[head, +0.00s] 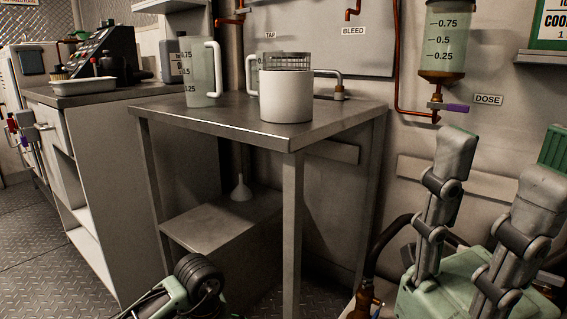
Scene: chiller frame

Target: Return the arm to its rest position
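My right gripper (503,160) is large and close at the lower right, with a pale green body and two grey fingers pointing up. The fingers stand apart, with nothing visible between them, so it is open. It is to the right of the steel table (225,117) and apart from it. A black ribbed part with green edges (195,280) shows at the bottom left; I cannot tell whether it belongs to my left arm. No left gripper fingers are in view.
On the table stand a clear measuring jug (201,75) and a white mug-like vessel (286,98) with a mesh basket (287,62). A graduated cylinder (443,40) and copper pipes (397,70) are on the wall.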

